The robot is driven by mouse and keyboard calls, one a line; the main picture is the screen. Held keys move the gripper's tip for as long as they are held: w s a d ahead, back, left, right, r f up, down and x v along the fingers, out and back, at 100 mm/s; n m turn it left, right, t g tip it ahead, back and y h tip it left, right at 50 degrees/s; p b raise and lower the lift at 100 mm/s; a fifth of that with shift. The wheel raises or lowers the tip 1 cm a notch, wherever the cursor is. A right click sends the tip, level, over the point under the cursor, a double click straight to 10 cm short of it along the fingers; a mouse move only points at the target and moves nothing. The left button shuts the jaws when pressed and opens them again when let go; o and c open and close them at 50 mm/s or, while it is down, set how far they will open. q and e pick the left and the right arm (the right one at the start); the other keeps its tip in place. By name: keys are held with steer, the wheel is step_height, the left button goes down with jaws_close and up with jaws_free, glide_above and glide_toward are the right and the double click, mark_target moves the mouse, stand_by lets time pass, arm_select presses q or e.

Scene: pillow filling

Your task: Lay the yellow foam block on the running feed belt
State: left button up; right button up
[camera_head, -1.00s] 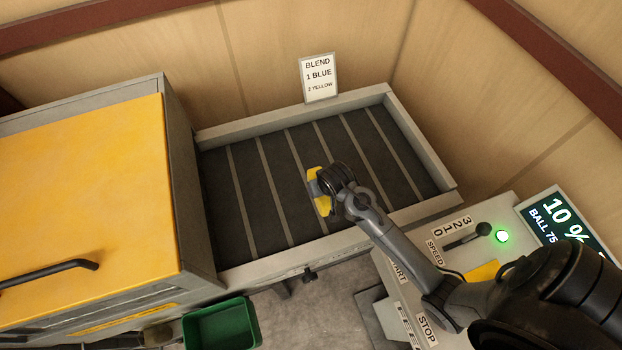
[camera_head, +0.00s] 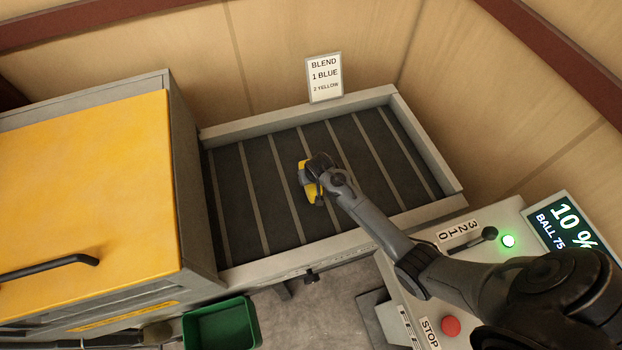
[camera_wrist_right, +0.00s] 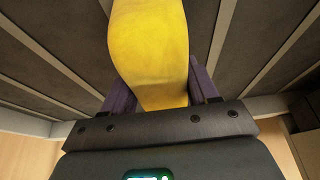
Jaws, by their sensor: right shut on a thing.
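The yellow foam block (camera_head: 312,193) is held by my right gripper (camera_head: 311,183) low over the middle of the dark, slatted feed belt (camera_head: 268,190). In the right wrist view the block (camera_wrist_right: 150,45) is between the two fingers of my right gripper (camera_wrist_right: 155,85), with the belt slats behind it. Whether the block's underside touches the belt cannot be told. My left gripper is not in view.
A grey rim (camera_head: 415,130) surrounds the belt. A yellow-topped machine (camera_head: 85,180) stands left of it. The control panel (camera_head: 480,228) with a green light, speed lever and red button (camera_head: 451,326) is lower right. A green bin (camera_head: 222,325) stands in front.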

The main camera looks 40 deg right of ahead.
steer(key=shift+f, duration=0.4)
steer(key=shift+f, duration=0.6)
steer(key=o, duration=1.1)
steer(key=shift+c, duration=0.2)
